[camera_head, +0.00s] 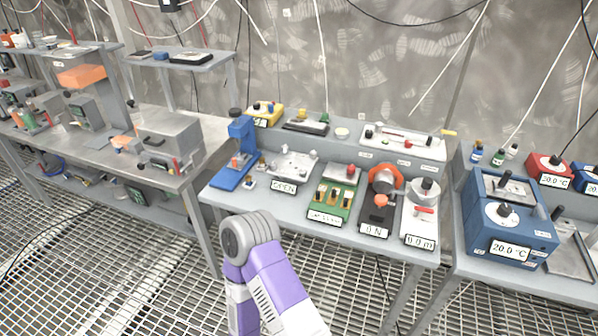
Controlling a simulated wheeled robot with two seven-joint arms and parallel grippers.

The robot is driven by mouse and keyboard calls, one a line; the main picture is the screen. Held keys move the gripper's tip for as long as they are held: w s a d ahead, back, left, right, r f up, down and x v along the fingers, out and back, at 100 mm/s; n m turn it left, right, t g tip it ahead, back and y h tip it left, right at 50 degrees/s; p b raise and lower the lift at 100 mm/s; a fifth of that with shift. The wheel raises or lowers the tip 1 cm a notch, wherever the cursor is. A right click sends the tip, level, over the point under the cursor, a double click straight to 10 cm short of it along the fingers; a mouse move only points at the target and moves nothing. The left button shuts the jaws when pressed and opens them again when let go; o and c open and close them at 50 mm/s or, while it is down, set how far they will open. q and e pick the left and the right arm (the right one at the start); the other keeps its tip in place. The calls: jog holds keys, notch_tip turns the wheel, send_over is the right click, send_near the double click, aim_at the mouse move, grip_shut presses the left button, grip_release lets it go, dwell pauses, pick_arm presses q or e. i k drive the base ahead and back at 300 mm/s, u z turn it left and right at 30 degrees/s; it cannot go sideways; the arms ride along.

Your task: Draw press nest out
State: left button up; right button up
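A blue press (240,149) with an upright column stands at the left end of the middle bench (270,207). Its flat blue base (229,181) reaches toward the bench's front edge. A small orange and light part shows low on the press, but it is too small to tell whether this is the nest or how far in it sits. A purple and white arm of mine (262,275) rises from the bottom, below and in front of the bench, with a grey rounded joint at its top. No gripper or fingertips show.
Right of the press are a metal plate fixture (292,165) labelled OPEN, a green board (331,203), an orange-ringed device (383,196) and a white gauge stand (421,210). A blue 20.0 °C unit (508,222) stands on the right bench. A gap separates the left bench.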

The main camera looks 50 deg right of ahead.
aim_at(238, 163)
jog(key=z, duration=0.35)
jog(key=k, duration=0.1)
jog(key=z, duration=1.1)
